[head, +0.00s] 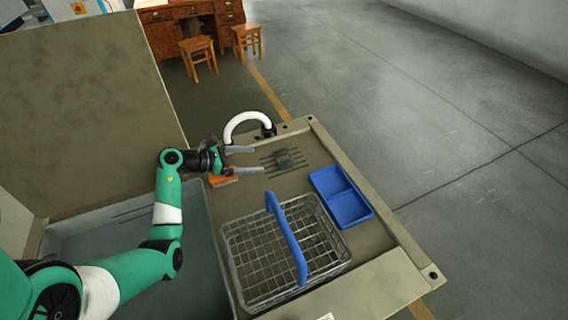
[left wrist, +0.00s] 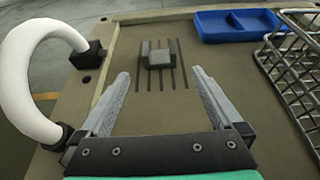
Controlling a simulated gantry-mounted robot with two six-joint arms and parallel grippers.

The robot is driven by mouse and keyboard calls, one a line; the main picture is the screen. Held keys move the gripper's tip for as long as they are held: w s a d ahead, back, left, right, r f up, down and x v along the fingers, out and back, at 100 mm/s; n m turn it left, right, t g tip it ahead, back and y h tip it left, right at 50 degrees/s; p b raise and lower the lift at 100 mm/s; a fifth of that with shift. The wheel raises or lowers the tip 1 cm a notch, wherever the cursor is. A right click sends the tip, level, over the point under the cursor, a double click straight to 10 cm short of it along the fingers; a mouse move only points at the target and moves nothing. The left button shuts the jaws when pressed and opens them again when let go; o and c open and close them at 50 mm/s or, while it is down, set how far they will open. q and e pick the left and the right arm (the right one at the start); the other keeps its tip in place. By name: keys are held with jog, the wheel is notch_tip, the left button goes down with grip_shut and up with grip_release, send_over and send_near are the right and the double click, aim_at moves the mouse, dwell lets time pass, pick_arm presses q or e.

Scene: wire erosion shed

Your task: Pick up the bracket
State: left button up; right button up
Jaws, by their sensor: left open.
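The bracket (head: 284,158) is a small dark grey block-like part on the worktop, over several dark parallel slots. In the left wrist view the bracket (left wrist: 159,57) lies ahead of the fingers, near the middle of the picture. My left gripper (head: 259,160) is open and empty, to the left of the bracket in the head view. In the left wrist view the open left gripper (left wrist: 160,74) points at the bracket, which is beyond the fingertips and lined up with the gap between them. My right gripper is not in view.
A wire basket (head: 240,270) with a blue handle (head: 287,240) stands in front of the bracket. A two-part blue tray (head: 354,217) lies to its right. A curved white hose (head: 245,115) rises behind the gripper. An orange brush-like thing (head: 224,182) lies under the gripper.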

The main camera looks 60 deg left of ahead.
aim_at(279, 161)
pick_arm(q)
jog(key=b+x, duration=0.1)
jog(key=x, duration=0.4)
jog(key=b+x, duration=0.3)
jog(key=x, duration=0.2)
jog(key=shift+w+r, duration=0.1)
jog(key=shift+w, duration=0.1)
jog(key=shift+r, duration=0.1)
grip_shut()
